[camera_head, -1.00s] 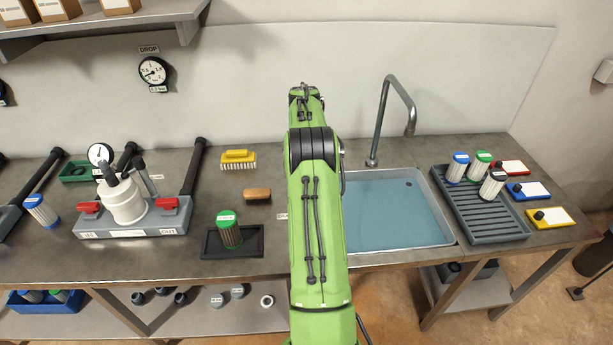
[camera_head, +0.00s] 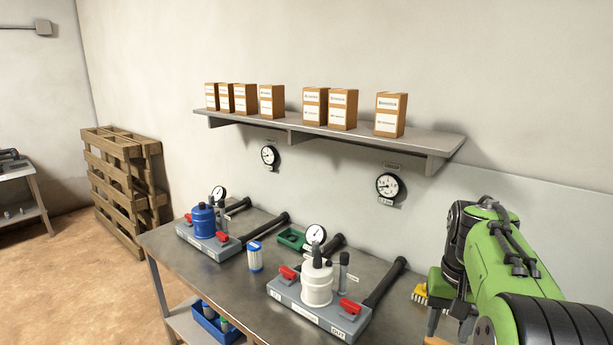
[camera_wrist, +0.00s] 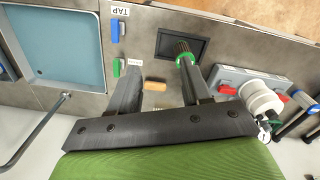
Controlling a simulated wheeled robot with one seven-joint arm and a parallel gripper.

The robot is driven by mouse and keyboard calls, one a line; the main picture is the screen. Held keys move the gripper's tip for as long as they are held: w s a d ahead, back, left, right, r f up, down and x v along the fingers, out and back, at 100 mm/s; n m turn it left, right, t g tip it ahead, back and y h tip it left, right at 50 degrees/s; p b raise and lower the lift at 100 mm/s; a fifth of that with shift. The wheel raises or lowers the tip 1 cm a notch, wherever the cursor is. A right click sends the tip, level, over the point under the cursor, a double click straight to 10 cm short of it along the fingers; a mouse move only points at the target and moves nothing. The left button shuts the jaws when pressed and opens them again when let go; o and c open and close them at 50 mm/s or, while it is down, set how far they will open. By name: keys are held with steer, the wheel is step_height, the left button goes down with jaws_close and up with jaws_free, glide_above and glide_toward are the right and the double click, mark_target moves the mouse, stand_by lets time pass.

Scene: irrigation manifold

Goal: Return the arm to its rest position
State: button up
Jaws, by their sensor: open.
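My gripper (camera_wrist: 157,72) is open and empty in the wrist view, its two dark fingers apart above the workbench (camera_wrist: 215,25). A tan brush (camera_wrist: 155,86) lies on the bench and shows between the fingers. A green-ringed filter (camera_wrist: 184,56) stands at a black tray (camera_wrist: 168,40) beyond the right finger, which partly overlaps it. In the head view my green arm is bent at the lower right, with my gripper (camera_head: 446,318) pointing down beside a yellow brush (camera_head: 420,293). The fingertips are hard to make out there.
A white filter housing (camera_head: 317,285) and a blue one (camera_head: 203,221) stand on the bench with red-handled valves. A blue-capped filter (camera_head: 255,258) stands between them. A shelf (camera_head: 440,143) with boxes hangs above. The sink (camera_wrist: 55,45) and tap show in the wrist view.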

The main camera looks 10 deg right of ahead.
steer(key=s+a+n+t, duration=0.5)
steer(key=s+a, duration=1.1)
steer(key=a, duration=0.1)
steer(key=shift+a+f+n+t, duration=0.2)
steer(key=shift+a+n+t, duration=0.2)
